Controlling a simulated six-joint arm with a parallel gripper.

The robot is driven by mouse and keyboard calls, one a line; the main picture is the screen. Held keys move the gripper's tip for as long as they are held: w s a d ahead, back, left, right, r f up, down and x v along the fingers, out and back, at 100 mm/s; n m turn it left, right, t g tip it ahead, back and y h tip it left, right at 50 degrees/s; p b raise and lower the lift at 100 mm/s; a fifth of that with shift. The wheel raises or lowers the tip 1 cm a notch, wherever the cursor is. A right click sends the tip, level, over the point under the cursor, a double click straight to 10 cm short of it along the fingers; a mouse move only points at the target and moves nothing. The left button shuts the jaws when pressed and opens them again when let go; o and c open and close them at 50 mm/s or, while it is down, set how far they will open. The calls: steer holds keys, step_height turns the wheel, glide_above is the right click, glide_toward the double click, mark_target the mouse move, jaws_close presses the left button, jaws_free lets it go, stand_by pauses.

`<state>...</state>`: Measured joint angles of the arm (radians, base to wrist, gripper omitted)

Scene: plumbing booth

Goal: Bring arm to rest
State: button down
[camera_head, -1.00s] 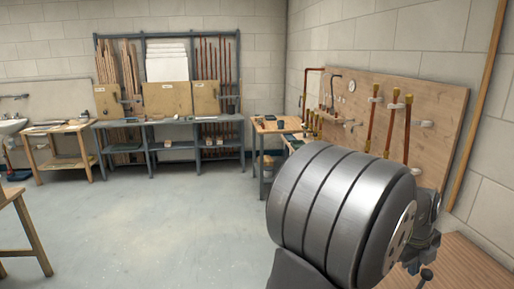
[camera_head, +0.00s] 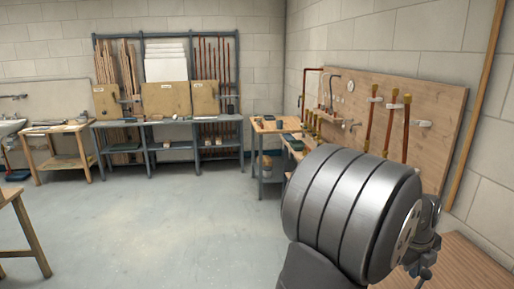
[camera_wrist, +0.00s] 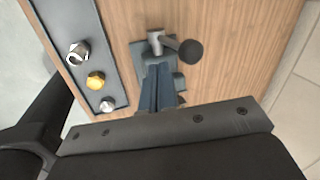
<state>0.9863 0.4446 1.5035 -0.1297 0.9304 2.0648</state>
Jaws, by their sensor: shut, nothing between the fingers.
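My gripper (camera_wrist: 165,125) shows as dark metal parts across the bottom of the wrist view, shut with nothing held. Its fingertips are hard to make out. Beyond it is a blue-grey bench vise (camera_wrist: 158,85) with a round-ended handle, on a wooden bench top. In the head view my large grey arm link fills the lower right and hides my gripper and much of the bench. Part of the vise (camera_head: 428,243) shows at the link's right edge.
A dark tray (camera_wrist: 72,22) with several small metal and brass fittings lies left of the vise on the wooden bench (camera_head: 470,262). Behind stands a wooden board (camera_head: 440,110) with copper pipes and tools. The floor (camera_head: 150,225) in the middle is clear.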

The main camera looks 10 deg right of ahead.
steer(key=a+h, duration=0.1)
steer(key=a, duration=0.5)
steer(key=v, duration=0.9)
steer(key=w+d+r+n+y, duration=0.1)
steer(key=w+d+n+y, duration=0.2)
steer(key=d+n, duration=0.6)
steer(key=shift+d+n+g+y, duration=0.35)
steer(key=shift+d+y, duration=0.35)
steer(key=shift+d, duration=1.1)
